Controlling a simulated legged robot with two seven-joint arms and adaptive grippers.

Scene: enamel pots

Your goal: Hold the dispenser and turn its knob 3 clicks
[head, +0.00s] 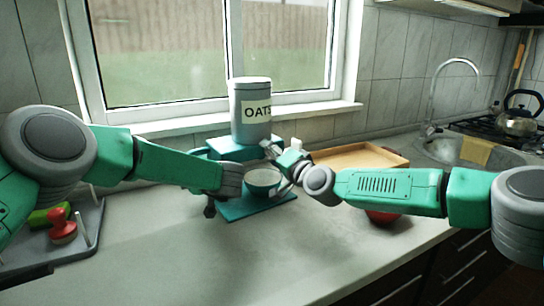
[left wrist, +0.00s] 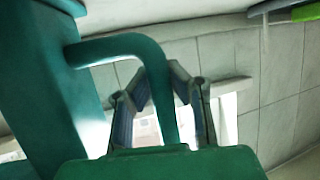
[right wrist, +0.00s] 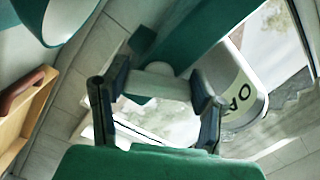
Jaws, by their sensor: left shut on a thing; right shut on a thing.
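The dispenser (head: 250,100) is a grey canister labelled OATS on a teal stand, upright by the window. Its teal handle (left wrist: 125,44) bends down between the fingers of my left gripper (left wrist: 160,105), which is shut on it. In the head view the left gripper's hold is mostly hidden behind its own wrist. My right gripper (right wrist: 155,95) is shut on the pale bar-shaped knob (right wrist: 158,86) at the dispenser's side. The canister with its label also shows in the right wrist view (right wrist: 240,80). A teal bowl (head: 263,181) stands on the stand's base (head: 236,211) below the canister.
A wooden tray (head: 358,156) lies at the right behind my right arm, with a red item (head: 384,217) partly hidden under that arm. A grey rack (head: 88,228) with a red object (head: 62,228) is at the left. The sink (head: 470,150) is far right. The front counter is clear.

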